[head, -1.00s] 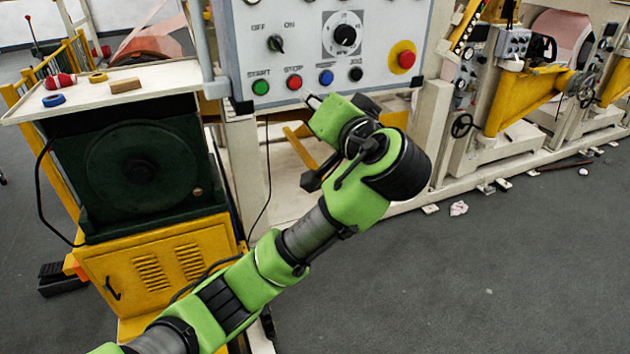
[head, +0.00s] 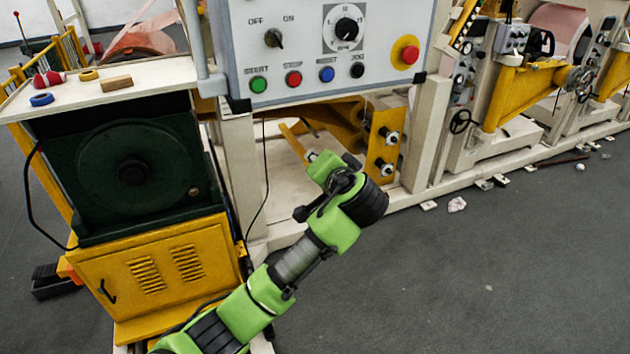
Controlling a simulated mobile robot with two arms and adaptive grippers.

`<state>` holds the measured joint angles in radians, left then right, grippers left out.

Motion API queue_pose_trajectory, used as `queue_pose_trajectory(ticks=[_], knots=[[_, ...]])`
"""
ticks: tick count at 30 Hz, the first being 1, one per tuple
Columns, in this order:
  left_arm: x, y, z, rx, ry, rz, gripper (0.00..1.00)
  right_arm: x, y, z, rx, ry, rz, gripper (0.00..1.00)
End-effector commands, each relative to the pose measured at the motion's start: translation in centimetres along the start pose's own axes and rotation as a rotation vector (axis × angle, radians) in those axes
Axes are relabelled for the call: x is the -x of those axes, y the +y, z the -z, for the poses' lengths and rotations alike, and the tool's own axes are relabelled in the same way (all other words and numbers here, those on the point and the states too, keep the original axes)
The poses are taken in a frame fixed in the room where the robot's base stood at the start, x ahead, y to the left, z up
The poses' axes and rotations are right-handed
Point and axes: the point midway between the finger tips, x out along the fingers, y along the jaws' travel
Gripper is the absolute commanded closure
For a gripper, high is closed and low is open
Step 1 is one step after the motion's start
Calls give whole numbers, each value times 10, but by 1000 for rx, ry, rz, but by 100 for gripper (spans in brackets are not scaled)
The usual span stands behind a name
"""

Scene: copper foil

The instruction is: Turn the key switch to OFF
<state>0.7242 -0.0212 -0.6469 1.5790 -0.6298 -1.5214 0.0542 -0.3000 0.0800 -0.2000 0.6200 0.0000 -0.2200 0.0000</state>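The key switch (head: 273,38) is a black knob on the light grey control panel (head: 215,20), at top centre of the head view. OFF is printed to its upper left and ON to its upper right. Its handle slants from upper left to lower right; I cannot tell which end is the pointer. My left gripper (head: 327,188), on the green arm, is below the panel, clear of the switch. Its dark fingers are partly hidden behind the wrist, and I cannot tell if they are open. My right gripper is not in view.
Below the switch are green (head: 259,85), red (head: 293,79) and blue (head: 327,74) buttons. A dial (head: 346,29) and a red emergency stop (head: 410,55) sit to the right. A bench (head: 150,82) with small items stands at left. Grey floor is clear at lower right.

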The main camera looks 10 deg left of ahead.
Motion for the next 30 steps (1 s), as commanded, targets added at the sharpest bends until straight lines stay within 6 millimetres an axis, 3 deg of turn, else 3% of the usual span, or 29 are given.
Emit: queue_pose_trajectory(ticks=[6, 12, 30], knots=[[-18, 28, -24, -27, -25, -49, 80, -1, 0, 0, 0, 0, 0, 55], [-26, 42, -36, -40, -35, -74, 80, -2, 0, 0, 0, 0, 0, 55], [-28, 46, -38, -41, -36, -81, 80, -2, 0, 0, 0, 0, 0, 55]])
